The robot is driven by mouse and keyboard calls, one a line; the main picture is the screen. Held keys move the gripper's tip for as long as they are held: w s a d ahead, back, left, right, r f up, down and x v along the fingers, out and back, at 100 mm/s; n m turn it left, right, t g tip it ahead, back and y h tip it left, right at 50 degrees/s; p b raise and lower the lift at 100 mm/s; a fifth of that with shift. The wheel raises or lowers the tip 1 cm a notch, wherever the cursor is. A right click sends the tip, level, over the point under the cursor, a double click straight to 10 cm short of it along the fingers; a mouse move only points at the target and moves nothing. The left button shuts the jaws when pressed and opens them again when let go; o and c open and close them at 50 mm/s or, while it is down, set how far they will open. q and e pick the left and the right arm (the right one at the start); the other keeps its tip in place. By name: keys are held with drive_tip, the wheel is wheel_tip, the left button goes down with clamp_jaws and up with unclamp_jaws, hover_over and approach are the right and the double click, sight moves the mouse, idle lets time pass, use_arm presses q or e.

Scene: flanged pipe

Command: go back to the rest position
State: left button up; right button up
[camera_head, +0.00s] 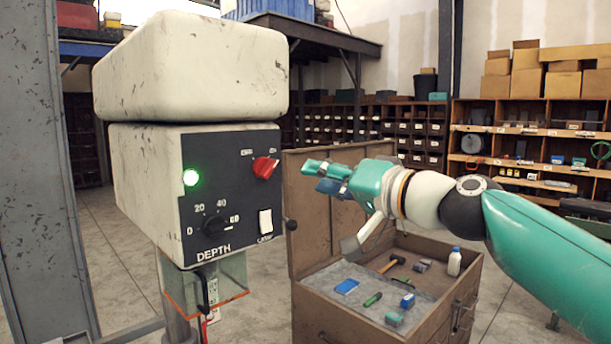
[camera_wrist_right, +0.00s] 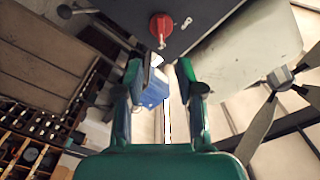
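My right gripper (camera_head: 315,176) is teal and points left, towards the front panel of a cream machine (camera_head: 190,70). In the right wrist view its two fingers (camera_wrist_right: 159,72) stand apart with nothing seen held between them. The machine's red switch knob (camera_head: 265,167) is left of the fingertips in the head view, with a visible gap. It also shows beyond the fingertips in the right wrist view (camera_wrist_right: 160,27). The panel has a lit green lamp (camera_head: 190,177), a black depth dial (camera_head: 214,225) and a white rocker switch (camera_head: 265,222). My left gripper is not in view.
Below my right arm, an open wooden chest (camera_head: 350,325) holds a hammer (camera_head: 391,264), a white bottle (camera_head: 454,262) and small items. A grey metal post (camera_head: 35,150) stands at the left. Shelves with boxes (camera_head: 535,145) line the back. Floor shows between.

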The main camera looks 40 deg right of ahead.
drive_tip(key=shift+s, duration=0.25)
idle(0.3)
